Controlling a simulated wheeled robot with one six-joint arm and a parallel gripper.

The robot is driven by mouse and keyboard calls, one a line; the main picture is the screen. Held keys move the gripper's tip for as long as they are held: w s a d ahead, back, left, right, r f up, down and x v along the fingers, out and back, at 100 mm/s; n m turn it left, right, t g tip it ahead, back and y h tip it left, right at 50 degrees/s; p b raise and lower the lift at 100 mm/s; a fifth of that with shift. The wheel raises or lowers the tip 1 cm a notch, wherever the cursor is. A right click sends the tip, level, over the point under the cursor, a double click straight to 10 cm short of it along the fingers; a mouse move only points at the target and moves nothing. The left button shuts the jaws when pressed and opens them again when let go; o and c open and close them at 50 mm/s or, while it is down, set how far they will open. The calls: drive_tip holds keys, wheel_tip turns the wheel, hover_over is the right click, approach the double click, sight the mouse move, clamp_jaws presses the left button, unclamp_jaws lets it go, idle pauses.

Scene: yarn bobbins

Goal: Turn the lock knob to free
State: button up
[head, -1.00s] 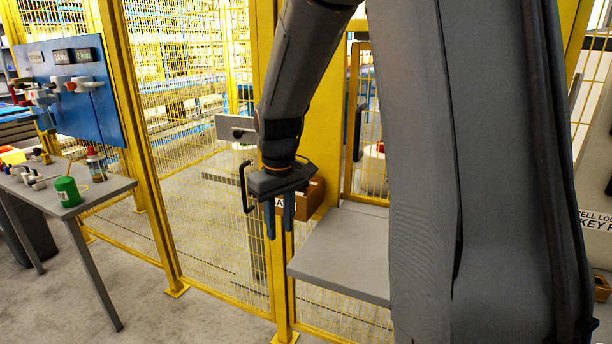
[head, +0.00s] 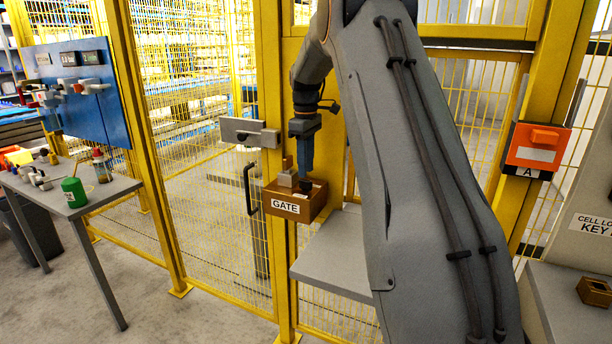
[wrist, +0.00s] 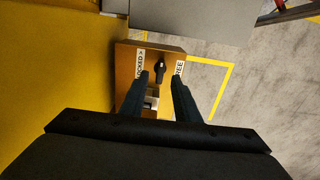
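The brown box labelled GATE (head: 290,205) is fixed at the gate post. In the wrist view, the black lock knob (wrist: 160,68) stands on the box top between a LOCKED label (wrist: 140,64) and a FREE label (wrist: 179,69). The knob's pointer angle is too small to tell. My gripper (wrist: 162,70) is open, with one finger on each side of the knob in that view; I cannot tell whether they touch it. In the head view, my gripper (head: 305,176) points down just above the box, and its fingers largely hide the knob.
A grey latch plate (head: 249,132) and black handle (head: 250,188) are on the mesh gate to the left. A grey shelf (head: 340,262) lies below right. An orange unit (head: 537,147) hangs at right.

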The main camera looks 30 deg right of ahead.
sight(306, 185)
drive_tip(key=shift+f+p, duration=0.55)
drive_tip(key=shift+f, duration=1.6)
drive_tip(key=shift+c, duration=0.4)
clamp_jaws()
